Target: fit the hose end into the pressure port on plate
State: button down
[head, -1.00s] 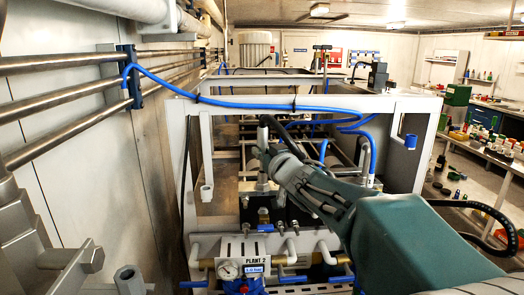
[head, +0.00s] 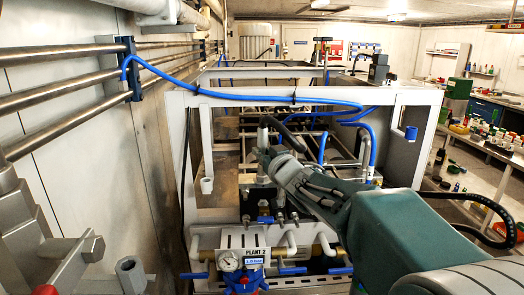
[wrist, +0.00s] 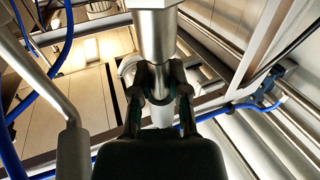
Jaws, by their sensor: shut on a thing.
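My gripper (wrist: 160,88) is shut on the narrow neck of a silver metal cylinder (wrist: 155,35), which I take to be the hose end. The wide part of the cylinder is above the fingers and a paler part shows below them. In the head view my gripper (head: 266,153) is over the frame behind the panel, with a grey upright cylinder (head: 263,136) at it. I cannot tell which fitting is the pressure port.
A white frame (head: 180,150) surrounds the work area. A blue hose (head: 240,101) runs from the pipe clamp on the left wall (head: 131,68) across the frame. Benches with bottles stand at the right.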

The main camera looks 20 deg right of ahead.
jog(key=shift+f, duration=0.25)
jog(key=c, duration=0.5)
grip_release()
jog(key=shift+c, duration=0.2)
jog(key=s+d, duration=0.2)
jog(key=s, duration=0.9)
jog(key=shift+s+f, duration=0.15)
jog(key=shift+s, duration=0.25)
jog(key=shift+d, duration=0.1)
